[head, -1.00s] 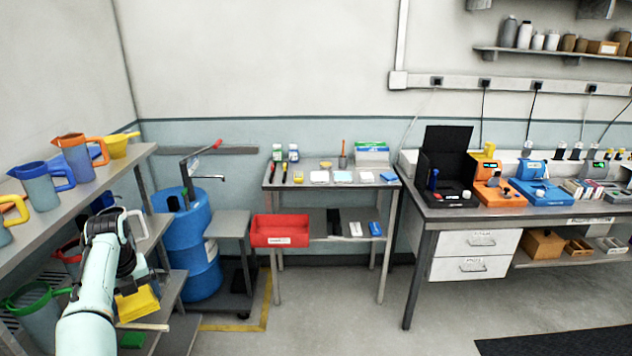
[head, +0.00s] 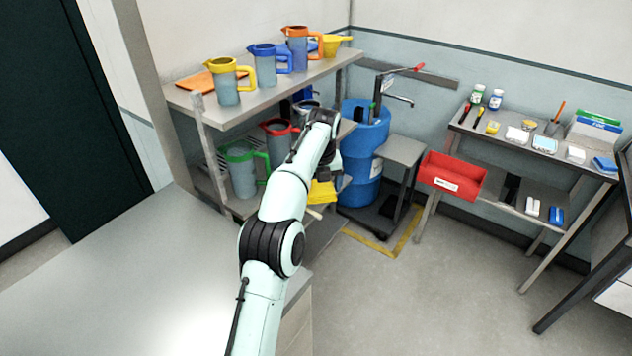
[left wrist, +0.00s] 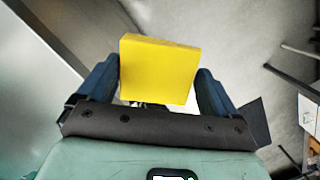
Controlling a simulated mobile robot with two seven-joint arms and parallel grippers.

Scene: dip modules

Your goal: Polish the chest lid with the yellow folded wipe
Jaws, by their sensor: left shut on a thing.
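The yellow folded wipe (head: 321,192) is a thick yellow block in my left gripper (head: 328,177), in front of the lower shelves. In the left wrist view the wipe (left wrist: 158,70) sits between the two dark fingers of the left gripper (left wrist: 155,80), which are shut on it from both sides. It is held in the air, over the floor. A broad, pale grey flat top (head: 110,285) fills the lower left of the head view; I cannot tell whether it is the chest lid. My right gripper is not in view.
A metal shelf (head: 285,82) with several coloured jugs stands beyond my arm. A blue drum (head: 362,150), a red bin (head: 452,178) and a steel bench (head: 560,150) with small items stand to the right. Open floor (head: 420,290) lies at lower right.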

